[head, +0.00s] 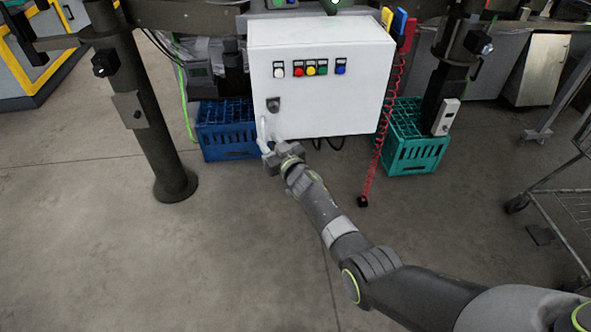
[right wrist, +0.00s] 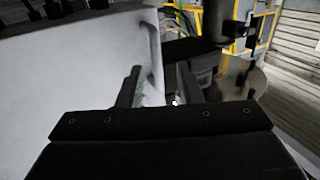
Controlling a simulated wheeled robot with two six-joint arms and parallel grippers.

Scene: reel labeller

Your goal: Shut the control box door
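The control box (head: 340,100) is a light grey cabinet hanging in the middle of the head view. Its front door carries a row of coloured buttons and a dark lock (head: 273,104). The door looks shut or nearly so; I cannot tell if a narrow gap remains. A pale bar handle (head: 263,129) is at its lower left edge. It also shows in the right wrist view (right wrist: 154,62). My right gripper (head: 268,147) is at the handle's lower end. Its fingers (right wrist: 158,88) are apart, with the handle's lower part seen between them. My left gripper is not in view.
A blue crate (head: 228,152) stands behind the box at left, a green crate (head: 415,155) at right. A dark post (head: 150,120) stands left. A red coiled cord (head: 378,150) hangs at the box's right. A wire cart (head: 560,190) is far right. The front floor is clear.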

